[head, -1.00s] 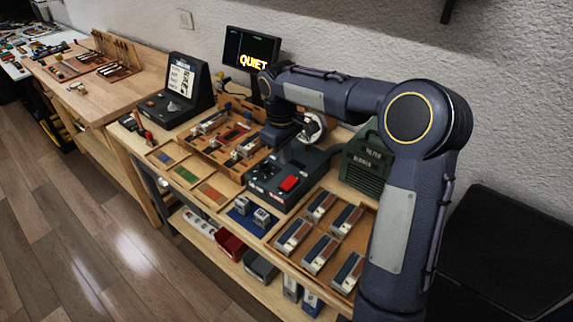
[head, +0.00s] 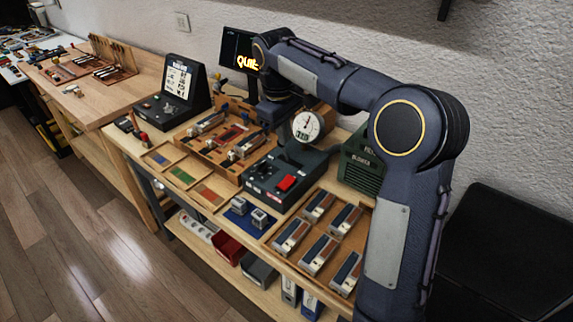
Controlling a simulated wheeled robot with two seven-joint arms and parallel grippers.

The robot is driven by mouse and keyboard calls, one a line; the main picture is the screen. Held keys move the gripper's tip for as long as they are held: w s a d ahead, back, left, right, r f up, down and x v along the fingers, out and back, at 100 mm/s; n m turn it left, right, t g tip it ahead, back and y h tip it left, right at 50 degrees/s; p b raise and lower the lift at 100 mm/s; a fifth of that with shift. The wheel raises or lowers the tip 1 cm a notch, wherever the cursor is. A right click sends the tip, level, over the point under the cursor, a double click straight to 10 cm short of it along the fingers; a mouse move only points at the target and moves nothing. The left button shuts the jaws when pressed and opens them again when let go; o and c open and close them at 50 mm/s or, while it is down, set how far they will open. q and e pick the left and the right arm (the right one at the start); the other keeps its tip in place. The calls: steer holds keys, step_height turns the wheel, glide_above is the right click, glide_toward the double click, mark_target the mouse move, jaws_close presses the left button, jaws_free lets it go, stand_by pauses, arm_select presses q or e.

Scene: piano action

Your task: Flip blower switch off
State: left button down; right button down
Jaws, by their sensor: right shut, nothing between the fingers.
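A dark green blower box (head: 362,168) with pale lettering stands at the back right of the bench, partly hidden by my right arm. A dark control box (head: 262,186) with a red rocker switch (head: 286,183) and small knobs sits to its left. I cannot tell the rocker's position. My right arm arches over from the right, and my right gripper (head: 276,118) points down behind the control box, left of a round white dial gauge (head: 307,126). The gripper is shut and empty; its fingertips are hard to make out against dark parts. My left gripper is out of view.
A screen (head: 240,52) reading "QUIET" is partly covered by my arm. A wooden tray of parts (head: 185,143) lies left of the control box, and a tray of several blocks (head: 345,205) in front of the blower. A sloped console (head: 183,85) stands further left.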

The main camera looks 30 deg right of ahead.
mark_target(290, 180)
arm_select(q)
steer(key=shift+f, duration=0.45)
arm_select(e)
steer(key=shift+d+r, duration=0.1)
steer(key=shift+d, duration=0.1)
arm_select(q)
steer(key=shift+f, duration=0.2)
arm_select(e)
steer(key=f, duration=0.4)
steer(key=d+f, duration=0.1)
steer(key=f, duration=0.9)
steer(key=shift+w+d, duration=0.25)
steer(key=shift+w, duration=0.05)
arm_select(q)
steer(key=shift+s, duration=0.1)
arm_select(e)
steer(key=shift+d+f, duration=0.1)
steer(key=shift+f, duration=0.1)
steer(key=shift+s, duration=0.1)
